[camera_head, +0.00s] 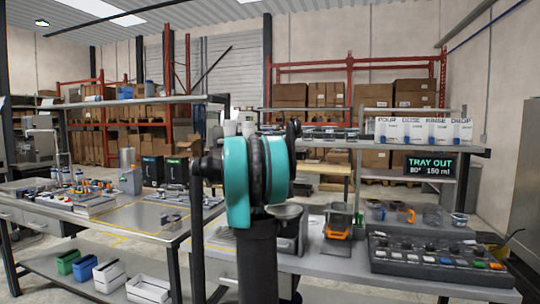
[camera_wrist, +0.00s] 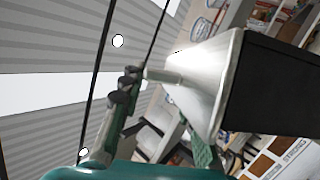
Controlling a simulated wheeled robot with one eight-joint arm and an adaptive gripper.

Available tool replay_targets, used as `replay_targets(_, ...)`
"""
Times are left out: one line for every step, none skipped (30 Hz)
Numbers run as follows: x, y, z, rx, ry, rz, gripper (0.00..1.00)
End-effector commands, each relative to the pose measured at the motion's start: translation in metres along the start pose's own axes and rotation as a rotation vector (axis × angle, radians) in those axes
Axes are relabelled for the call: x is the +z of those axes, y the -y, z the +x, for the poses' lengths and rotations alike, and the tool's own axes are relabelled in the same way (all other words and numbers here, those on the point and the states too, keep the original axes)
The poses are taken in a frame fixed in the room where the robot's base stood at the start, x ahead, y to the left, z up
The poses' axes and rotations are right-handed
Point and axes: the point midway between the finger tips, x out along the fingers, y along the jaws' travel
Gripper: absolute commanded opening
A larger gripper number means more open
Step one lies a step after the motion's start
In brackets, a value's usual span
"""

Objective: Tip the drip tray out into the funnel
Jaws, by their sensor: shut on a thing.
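In the wrist view my gripper (camera_wrist: 158,92) is shut on a pale metal tray (camera_wrist: 203,78) with a dark side, which I take to be the drip tray. A short handle-like stub of it reaches between the fingers. The tray looks strongly tilted in this rolled view, and its inside cannot be seen clearly. In the head view my teal and black arm blocks the middle and hides the fingers and the tray. A grey, wide-mouthed bowl shape (camera_head: 286,211), perhaps the funnel, stands just right of my arm above the bench. I cannot tell whether anything is flowing.
A sign (camera_head: 431,164) reads "TRAY OUT 80° 150 ml". A button panel (camera_head: 435,257) and an orange-and-black device (camera_head: 338,223) sit on the right bench. Labelled white containers (camera_head: 423,129) stand on the shelf above. The left bench (camera_head: 145,219) holds many small items.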

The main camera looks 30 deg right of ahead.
Motion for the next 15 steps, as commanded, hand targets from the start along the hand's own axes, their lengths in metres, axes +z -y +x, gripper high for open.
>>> replay_targets(0.0,0.0,0.0,0.001,0.0,0.0,0.0)
replay_targets(0.0,0.0,0.0,0.001,0.0,0.0,0.0)
replay_targets(0.0,0.0,0.0,0.001,0.0,0.0,0.0)
replay_targets(0.0,0.0,0.0,0.0,0.0,0.0,0.0)
replay_targets(0.001,0.0,0.001,-0.001,0.002,0.002,0.0)
replay_targets(0.004,0.0,0.002,-0.005,0.009,0.011,0.0)
replay_targets(0.007,0.0,0.003,-0.011,0.018,0.023,0.0)
replay_targets(0.012,0.001,0.005,-0.019,0.031,0.041,0.0)
replay_targets(0.02,0.001,0.008,-0.032,0.053,0.07,0.0)
replay_targets(0.027,0.002,0.011,-0.044,0.072,0.097,0.0)
replay_targets(0.034,0.003,0.013,-0.057,0.093,0.124,0.0)
replay_targets(0.043,0.004,0.016,-0.071,0.121,0.16,0.0)
replay_targets(0.05,0.005,0.018,-0.082,0.141,0.185,0.0)
replay_targets(0.057,0.005,0.019,-0.091,0.159,0.208,0.0)
replay_targets(0.064,0.006,0.021,-0.102,0.181,0.236,0.0)
